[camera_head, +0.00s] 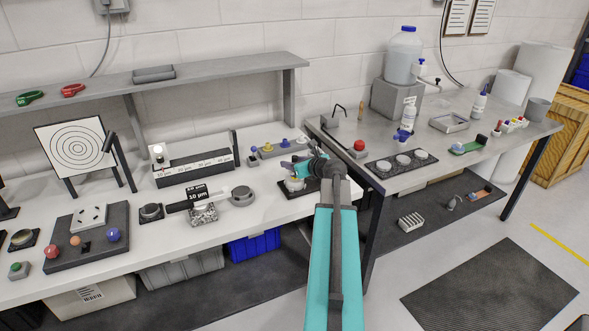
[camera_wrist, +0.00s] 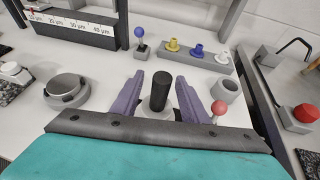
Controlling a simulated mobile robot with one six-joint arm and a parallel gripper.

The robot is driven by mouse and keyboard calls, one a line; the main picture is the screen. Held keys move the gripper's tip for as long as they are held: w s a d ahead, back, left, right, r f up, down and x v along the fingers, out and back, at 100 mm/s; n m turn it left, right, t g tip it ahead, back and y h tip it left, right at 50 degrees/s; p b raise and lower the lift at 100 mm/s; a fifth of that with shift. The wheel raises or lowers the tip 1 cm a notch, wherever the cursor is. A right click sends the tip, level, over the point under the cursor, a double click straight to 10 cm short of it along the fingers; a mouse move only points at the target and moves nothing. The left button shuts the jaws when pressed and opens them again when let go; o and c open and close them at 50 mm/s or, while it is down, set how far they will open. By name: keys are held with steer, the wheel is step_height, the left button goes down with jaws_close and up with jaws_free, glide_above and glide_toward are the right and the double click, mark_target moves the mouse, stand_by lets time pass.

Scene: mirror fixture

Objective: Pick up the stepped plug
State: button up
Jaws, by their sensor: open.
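My gripper (camera_wrist: 161,82) is open, its two purple fingers on either side of a black cylinder (camera_wrist: 160,90) with a wider pale base below it. The lower part of that base is hidden by the wrist. In the head view my gripper (camera_head: 296,172) is over the right end of the white bench. A grey block (camera_wrist: 188,58) beyond the fingers holds a yellow (camera_wrist: 172,45), a blue (camera_wrist: 197,51) and a white (camera_wrist: 222,58) flanged, stepped piece. I cannot tell for certain which of these is the stepped plug.
A blue-knobbed pin (camera_wrist: 139,33) stands past the left finger. A red-knobbed piece (camera_wrist: 218,108) and a grey ring (camera_wrist: 225,91) are close by the right finger. A round grey part (camera_wrist: 67,90) lies left. The metal table (camera_head: 440,112) with a red button (camera_head: 359,146) adjoins at right.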

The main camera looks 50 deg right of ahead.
steer(key=shift+p+x, duration=0.35)
steer(key=shift+x, duration=1.05)
steer(key=shift+r, duration=0.1)
jaws_close()
